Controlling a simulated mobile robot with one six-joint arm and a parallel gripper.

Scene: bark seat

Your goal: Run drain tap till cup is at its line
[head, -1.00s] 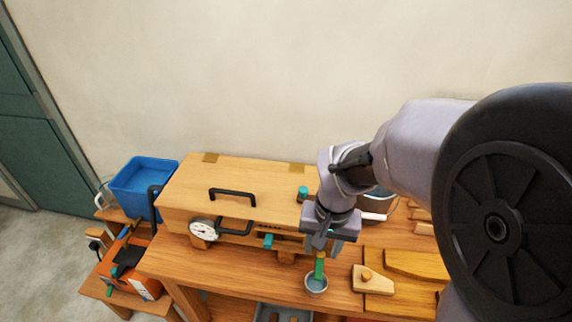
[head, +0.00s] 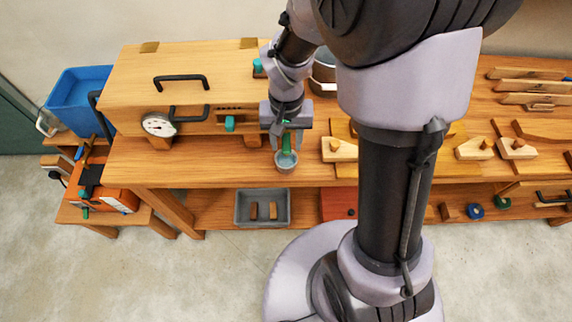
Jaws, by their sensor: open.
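A small grey cup (head: 286,166) stands on the bench top near its front edge, under my gripper. Its inside looks bluish, but I cannot make out a line or the level. A green upright piece (head: 287,143), perhaps the drain tap's handle, shows just above the cup. My gripper (head: 286,142) is open, pointing down, with its fingers beside this green piece. I cannot tell whether they touch it. The wooden steam box (head: 150,85) stands to the left; its drain outlet is hidden behind my gripper.
The box carries a dial gauge (head: 158,125), black handles and a teal knob (head: 230,123). A wooden tool (head: 340,150) lies right of the cup. A blue bin (head: 78,98) is far left. A grey tray (head: 262,208) sits on the lower shelf. My arm covers the bench's middle.

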